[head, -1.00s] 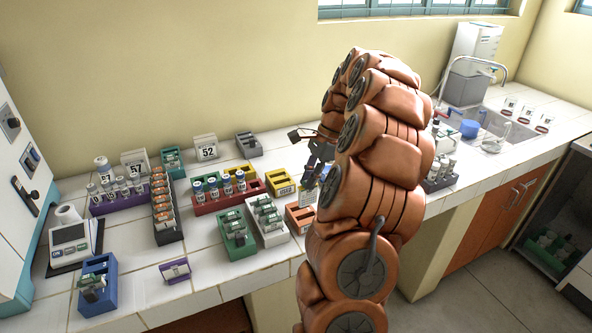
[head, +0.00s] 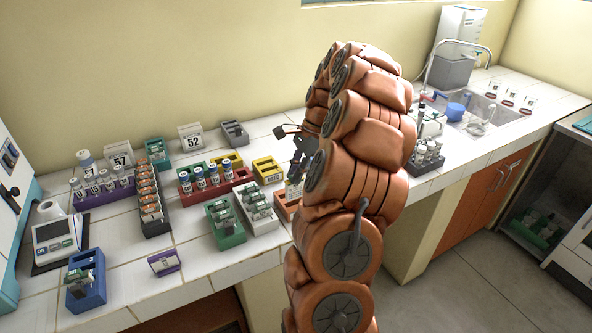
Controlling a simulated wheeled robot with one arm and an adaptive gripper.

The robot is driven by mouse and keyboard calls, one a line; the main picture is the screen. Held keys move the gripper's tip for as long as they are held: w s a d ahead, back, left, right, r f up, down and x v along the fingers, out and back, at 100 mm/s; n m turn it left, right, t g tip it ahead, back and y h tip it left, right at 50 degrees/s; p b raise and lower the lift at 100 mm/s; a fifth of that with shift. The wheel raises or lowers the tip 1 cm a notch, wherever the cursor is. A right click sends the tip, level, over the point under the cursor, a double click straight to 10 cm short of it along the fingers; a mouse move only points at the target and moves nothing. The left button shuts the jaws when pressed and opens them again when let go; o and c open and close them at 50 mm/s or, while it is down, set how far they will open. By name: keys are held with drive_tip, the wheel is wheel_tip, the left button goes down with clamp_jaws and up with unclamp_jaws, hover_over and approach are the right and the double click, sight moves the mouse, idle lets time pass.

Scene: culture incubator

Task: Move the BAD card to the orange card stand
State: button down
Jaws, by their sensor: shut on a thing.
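My gripper (head: 301,160) is at the middle of the counter, partly hidden behind my arm. It points down and is shut on a small pale card (head: 293,188); the card's print is too small to read, so I cannot tell that it is the BAD card. The orange card stand (head: 283,205) is right below the card, and its right part is hidden by my arm. I cannot tell whether the card touches the stand or is just above it.
Left of the orange stand are a white rack (head: 262,222) and a green rack (head: 229,239). Yellow stands (head: 268,172) are just behind. A red rack of vials (head: 215,188) is farther left. A small purple stand (head: 164,263) is near the front edge, with bare tiles around it.

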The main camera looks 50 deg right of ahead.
sight(296, 197)
drive_tip(key=shift+f+b, duration=0.85)
drive_tip(key=shift+f, duration=1.65)
drive_tip(key=c, duration=1.1)
unclamp_jaws()
drive_tip(key=shift+r, duration=0.1)
drive_tip(key=v, duration=1.1)
drive_tip(key=shift+r, duration=0.4)
drive_tip(key=shift+d, duration=0.15)
